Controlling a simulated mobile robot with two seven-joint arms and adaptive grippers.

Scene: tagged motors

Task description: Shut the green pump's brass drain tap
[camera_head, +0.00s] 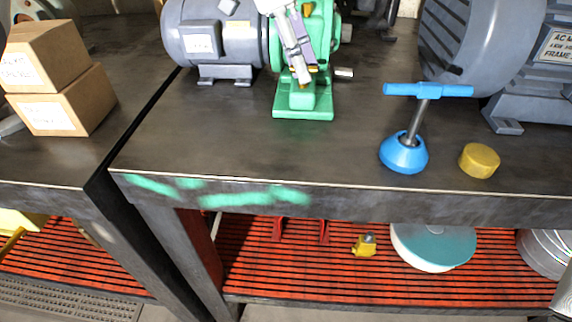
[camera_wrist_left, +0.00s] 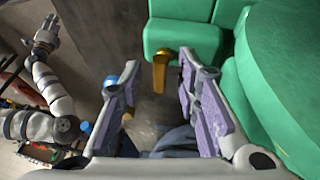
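The green pump (camera_head: 304,103) stands on the workbench at the top middle of the head view, joined to a grey motor (camera_head: 215,42). Its brass drain tap (camera_wrist_left: 160,70) shows in the left wrist view as a short bent lever at a green block, its arm pointing down in that picture. My left gripper (camera_head: 303,70) is at the pump's front and hides part of it. Its purple-padded fingers are open, with the tap between the fingertips; I see no clear contact. My right gripper (camera_wrist_left: 45,38) shows small at the left wrist view's upper left, away from the pump.
A blue plunger-like tool with a T-handle (camera_head: 404,153) and a yellow cap (camera_head: 479,160) stand right on the bench (camera_head: 230,135). A large grey motor (camera_head: 480,45) stands behind them. Cardboard boxes (camera_head: 70,100) sit on the left bench. The bench before the pump is clear.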

